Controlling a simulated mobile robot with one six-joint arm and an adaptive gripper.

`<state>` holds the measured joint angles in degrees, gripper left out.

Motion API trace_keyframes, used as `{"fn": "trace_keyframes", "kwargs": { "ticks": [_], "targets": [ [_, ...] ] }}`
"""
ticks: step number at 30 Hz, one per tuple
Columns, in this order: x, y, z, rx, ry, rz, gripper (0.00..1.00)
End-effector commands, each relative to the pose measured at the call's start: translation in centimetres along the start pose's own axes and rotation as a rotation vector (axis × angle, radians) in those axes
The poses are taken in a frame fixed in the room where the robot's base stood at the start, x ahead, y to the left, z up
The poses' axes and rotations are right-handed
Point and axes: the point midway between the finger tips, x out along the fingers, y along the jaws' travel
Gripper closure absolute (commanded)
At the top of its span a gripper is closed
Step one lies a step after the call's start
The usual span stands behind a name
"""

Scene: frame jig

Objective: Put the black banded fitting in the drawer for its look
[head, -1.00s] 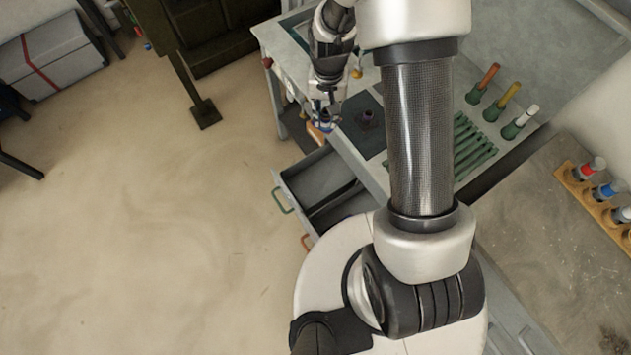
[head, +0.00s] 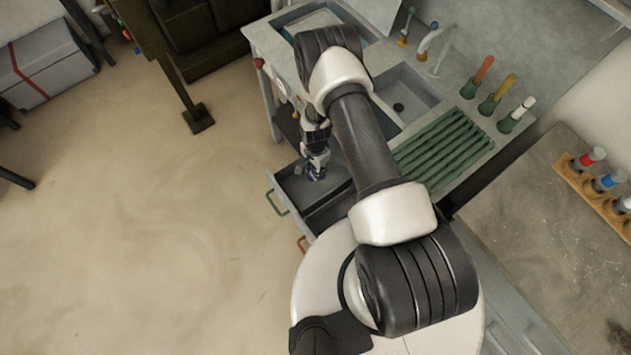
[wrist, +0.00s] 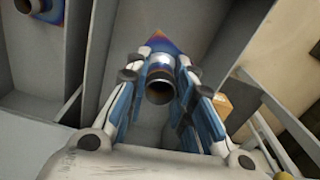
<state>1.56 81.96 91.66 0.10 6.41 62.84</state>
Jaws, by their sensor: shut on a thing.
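My gripper (head: 316,172) is at the open drawer with the green handle (head: 277,202), pointing down over its inside. In the wrist view its blue-padded fingers (wrist: 160,72) are shut on a dark, hollow, round fitting (wrist: 159,88). Its open end faces the camera; its bands cannot be made out. A blue and orange-red patch (wrist: 163,43) shows just beyond it; I cannot tell if it is part of the fitting. Grey drawer walls (wrist: 97,55) run beside the fingers. Whether the fitting touches the drawer floor is unclear.
Another fitting with a blue and red base (wrist: 33,6) shows at the wrist view's upper left. The bench carries a sink (head: 420,88), a green ribbed rack (head: 445,148) and several coloured-handled tools (head: 497,95).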

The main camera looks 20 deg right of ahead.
Motion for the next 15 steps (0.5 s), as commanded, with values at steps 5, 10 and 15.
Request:
{"fn": "trace_keyframes", "kwargs": {
  "ticks": [5, 10, 15],
  "targets": [
    [4.4, 0.1, 0.0, -0.001, 0.0, 0.001, 1.0],
    [5.8, 0.0, 0.0, -0.001, 0.0, -0.001, 1.0],
    [7.3, 0.0, 0.0, -0.001, 0.0, 0.0, 1.0]
  ]
}}
